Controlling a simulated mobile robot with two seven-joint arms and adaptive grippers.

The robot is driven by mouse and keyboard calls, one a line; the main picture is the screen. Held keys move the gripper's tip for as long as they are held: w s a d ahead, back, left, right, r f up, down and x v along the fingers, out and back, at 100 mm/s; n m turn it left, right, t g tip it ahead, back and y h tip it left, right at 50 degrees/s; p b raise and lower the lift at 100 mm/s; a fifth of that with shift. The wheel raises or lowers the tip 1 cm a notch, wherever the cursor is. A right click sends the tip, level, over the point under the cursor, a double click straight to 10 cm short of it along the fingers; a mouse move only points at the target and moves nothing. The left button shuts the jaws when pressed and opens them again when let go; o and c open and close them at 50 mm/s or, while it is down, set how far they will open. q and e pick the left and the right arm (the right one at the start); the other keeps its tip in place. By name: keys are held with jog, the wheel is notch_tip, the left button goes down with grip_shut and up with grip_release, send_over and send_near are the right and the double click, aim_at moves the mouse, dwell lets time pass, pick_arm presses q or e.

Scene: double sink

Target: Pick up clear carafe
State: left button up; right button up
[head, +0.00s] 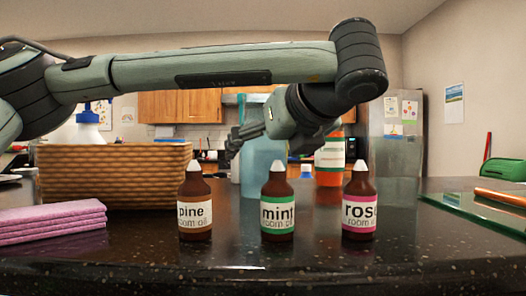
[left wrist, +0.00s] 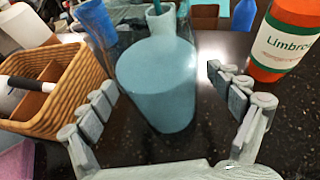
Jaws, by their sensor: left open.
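The clear carafe (left wrist: 155,85) looks like a see-through vessel with pale blue contents and a narrower neck. It stands upright on the dark counter, and in the head view its blue body (head: 262,170) shows behind the mint bottle, partly covered by my arm. My left gripper (head: 236,142) reaches over from the left and points down at the carafe's side. In the left wrist view its fingers (left wrist: 160,82) are spread wide, one on each side of the carafe, with no clear grip on it. My right gripper is not in view.
Pine (head: 195,218), mint (head: 277,218) and rose (head: 359,217) room oil bottles stand in front. A wicker basket (head: 110,175) and pink cloths (head: 55,221) are left. An orange labelled bottle (head: 329,162) stands right of the carafe, a glass board (head: 470,215) at far right.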

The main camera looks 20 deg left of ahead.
pick_arm(q)
jog(key=shift+w+a+f, duration=0.25)
jog(key=shift+w+a, duration=0.1)
jog(key=shift+w, duration=0.1)
jog(key=c, duration=1.7)
jog(key=shift+r, duration=0.1)
jog(key=shift+c, duration=0.8)
